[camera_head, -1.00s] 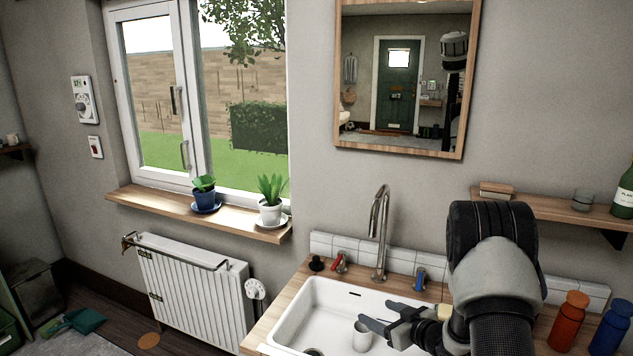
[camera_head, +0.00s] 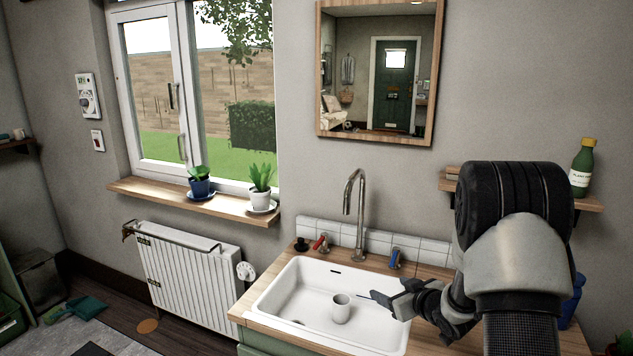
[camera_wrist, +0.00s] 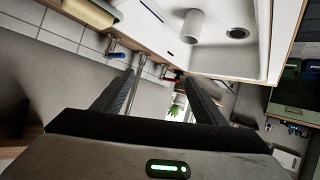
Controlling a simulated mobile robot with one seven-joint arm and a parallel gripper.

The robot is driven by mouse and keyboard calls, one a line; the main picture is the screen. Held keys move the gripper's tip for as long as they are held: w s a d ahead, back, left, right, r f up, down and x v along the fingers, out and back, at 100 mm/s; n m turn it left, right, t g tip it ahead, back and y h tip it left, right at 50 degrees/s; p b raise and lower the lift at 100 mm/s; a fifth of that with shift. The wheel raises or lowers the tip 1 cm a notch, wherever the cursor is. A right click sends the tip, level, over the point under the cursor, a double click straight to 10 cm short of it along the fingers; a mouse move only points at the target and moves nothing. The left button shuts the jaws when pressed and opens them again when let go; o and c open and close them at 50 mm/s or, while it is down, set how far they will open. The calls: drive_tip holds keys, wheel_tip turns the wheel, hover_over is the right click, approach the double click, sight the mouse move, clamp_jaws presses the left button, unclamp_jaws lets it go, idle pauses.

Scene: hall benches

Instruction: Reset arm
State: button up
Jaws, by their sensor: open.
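My gripper (camera_head: 384,302) is in front of the right side of the white sink in the head view. Its fingers are open and hold nothing. In the wrist view the two fingers of my gripper (camera_wrist: 160,85) stand apart with empty space between them. A white cup (camera_head: 341,309) stands upright in the sink (camera_head: 290,287), left of the fingertips and apart from them. The cup (camera_wrist: 190,26) also shows in the wrist view, near the drain.
A tall tap (camera_head: 355,215) rises behind the sink, with a red handle (camera_head: 321,242) and a blue handle (camera_head: 395,258). A shelf with a green bottle (camera_head: 582,168) is at right. A radiator (camera_head: 187,280) and plants on the windowsill (camera_head: 150,193) are at left.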

drive_tip(key=s+d+r+m+g+h+b, duration=0.2)
drive_tip(key=s+r+m+h+b, duration=0.25)
drive_tip(key=s+r, duration=0.95)
drive_tip(key=s+a+f+g+b, duration=0.15)
drive_tip(key=s+a, duration=0.25)
drive_tip(key=s, duration=0.9)
drive_tip(key=s+a+g+b, duration=0.2)
drive_tip(key=s+a+g, duration=0.15)
drive_tip(key=s, duration=0.85)
wheel_tip(320, 180, up, 16)
drive_tip(key=p, duration=1.6)
drive_tip(key=shift+w+a+r+m+t+y+p, duration=0.2)
drive_tip(key=shift+m+t+y+p, duration=0.1)
drive_tip(key=shift+m+y, duration=0.15)
drive_tip(key=shift+c, duration=0.4)
